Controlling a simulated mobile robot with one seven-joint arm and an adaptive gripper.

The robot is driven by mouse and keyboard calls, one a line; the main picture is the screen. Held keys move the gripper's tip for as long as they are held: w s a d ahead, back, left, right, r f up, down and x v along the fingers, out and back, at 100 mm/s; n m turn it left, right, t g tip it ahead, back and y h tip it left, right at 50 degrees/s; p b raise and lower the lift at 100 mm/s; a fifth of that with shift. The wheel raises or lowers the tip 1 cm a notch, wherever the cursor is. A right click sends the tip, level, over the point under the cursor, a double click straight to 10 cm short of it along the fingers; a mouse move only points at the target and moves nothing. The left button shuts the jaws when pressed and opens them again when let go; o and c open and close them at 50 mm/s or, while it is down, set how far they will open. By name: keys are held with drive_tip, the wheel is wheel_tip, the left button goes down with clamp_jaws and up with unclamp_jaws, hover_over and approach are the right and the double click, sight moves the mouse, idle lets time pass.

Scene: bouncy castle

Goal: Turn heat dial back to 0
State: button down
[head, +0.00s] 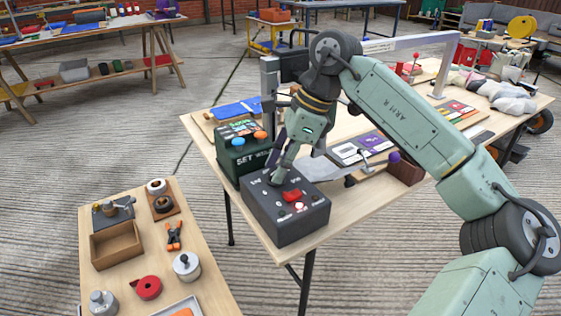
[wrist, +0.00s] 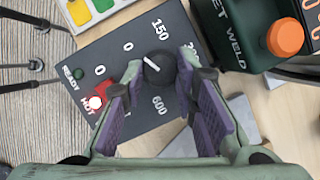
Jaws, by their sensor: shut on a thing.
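The dark grey control box (head: 282,226) stands at the near corner of the table. Its black heat dial (wrist: 158,69) shows in the wrist view between my fingertips. The dial's white pointer line slants up and left, roughly toward the nearer printed 0 (wrist: 128,47). The marks 150 (wrist: 161,30) and 600 (wrist: 159,105) are readable; another mark is partly hidden by my right finger. My gripper (wrist: 160,74) points down at the box and is shut on the dial, one purple-padded finger on each side. In the head view my gripper (head: 279,176) hides the dial.
A red switch (wrist: 103,84) sits left of the dial, close to my left finger. A dark green welder box (head: 240,150) with an orange cap (wrist: 286,39) stands just behind. A lower side table (head: 130,282) holds several small tools. Floor between the tables is clear.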

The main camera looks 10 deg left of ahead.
drive_tip(key=shift+n, duration=0.6)
drive_tip(key=c, duration=1.3)
unclamp_jaws()
drive_tip(key=v, duration=1.2)
drive_tip(key=shift+w+a, duration=0.15)
drive_tip(key=shift+w, duration=0.1)
